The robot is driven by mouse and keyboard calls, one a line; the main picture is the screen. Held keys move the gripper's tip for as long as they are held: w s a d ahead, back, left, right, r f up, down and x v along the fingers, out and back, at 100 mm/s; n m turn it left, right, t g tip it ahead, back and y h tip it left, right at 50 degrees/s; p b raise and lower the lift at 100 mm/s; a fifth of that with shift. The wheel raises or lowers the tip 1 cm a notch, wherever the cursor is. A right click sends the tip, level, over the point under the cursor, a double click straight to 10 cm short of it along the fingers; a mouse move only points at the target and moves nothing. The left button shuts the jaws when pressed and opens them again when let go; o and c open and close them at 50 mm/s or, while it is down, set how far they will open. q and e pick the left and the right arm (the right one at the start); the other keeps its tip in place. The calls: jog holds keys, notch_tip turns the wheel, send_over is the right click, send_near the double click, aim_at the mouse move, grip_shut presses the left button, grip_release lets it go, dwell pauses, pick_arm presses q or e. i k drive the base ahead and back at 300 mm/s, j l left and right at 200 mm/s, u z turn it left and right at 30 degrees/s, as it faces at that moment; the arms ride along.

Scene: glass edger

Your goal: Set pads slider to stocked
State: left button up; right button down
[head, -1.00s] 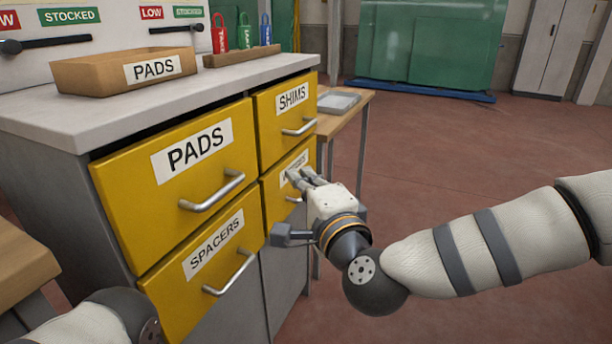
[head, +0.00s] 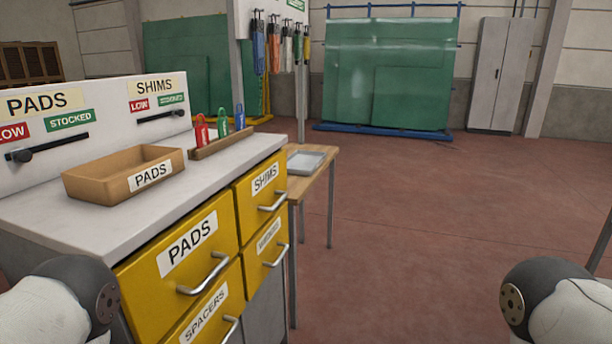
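The PADS slider is a black knob (head: 22,156) on a dark slot in the white back panel, at the left of the head view. The knob sits at the slot's left end, below the red LOW label (head: 12,132). The green STOCKED label (head: 70,121) is above the slot's right part. My left and right arms show at the bottom corners, but both grippers are outside the frame.
An open PADS box (head: 95,187) stands on the cabinet top (head: 60,229) before the panel. The SHIMS slider knob (head: 180,113) is at its slot's right end. Red, green and blue tags stand in a wooden holder (head: 225,144). The yellow drawers (head: 160,290) appear shut.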

aim_at(21, 155)
jog(key=j+u, duration=0.1)
jog(key=u, duration=1.3)
